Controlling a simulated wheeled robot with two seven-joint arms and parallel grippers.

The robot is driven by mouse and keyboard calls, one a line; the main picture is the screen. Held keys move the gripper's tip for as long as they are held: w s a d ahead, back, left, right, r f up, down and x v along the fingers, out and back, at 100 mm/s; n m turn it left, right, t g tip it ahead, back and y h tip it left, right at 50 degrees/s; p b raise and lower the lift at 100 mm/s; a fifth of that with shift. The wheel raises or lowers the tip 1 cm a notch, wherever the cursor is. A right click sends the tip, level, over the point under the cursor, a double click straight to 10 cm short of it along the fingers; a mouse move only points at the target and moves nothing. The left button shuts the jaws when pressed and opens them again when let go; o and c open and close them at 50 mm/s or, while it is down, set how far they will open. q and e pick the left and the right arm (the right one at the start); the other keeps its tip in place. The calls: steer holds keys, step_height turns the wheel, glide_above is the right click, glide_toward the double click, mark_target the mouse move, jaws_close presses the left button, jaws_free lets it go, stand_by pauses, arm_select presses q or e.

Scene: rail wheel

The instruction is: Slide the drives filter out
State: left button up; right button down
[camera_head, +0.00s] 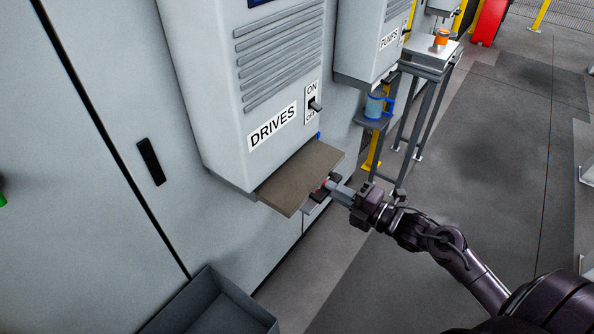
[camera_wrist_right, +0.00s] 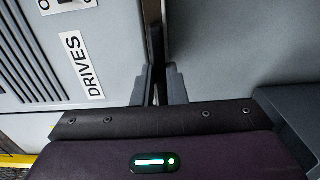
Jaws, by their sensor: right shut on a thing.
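The drives filter is a flat brown-grey panel (camera_head: 298,178) sticking out from the underside of the grey cabinet labelled DRIVES (camera_head: 232,105). Its inner end is hidden by the cabinet. In the right wrist view the two grey fingers (camera_wrist_right: 159,88) close on the filter's thin dark edge (camera_wrist_right: 154,45), seen nearly edge-on. My left gripper is not in view.
A dark open bin (camera_head: 215,300) stands below, at the bottom of the head view. The PUMPS cabinet (camera_head: 372,40) is beyond, with a blue cup-like item (camera_head: 375,106) under it. A small stand (camera_head: 430,58) holds an orange item (camera_head: 441,37).

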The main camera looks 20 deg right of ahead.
steer(key=shift+p+v, duration=0.8)
steer(key=shift+v, duration=1.45)
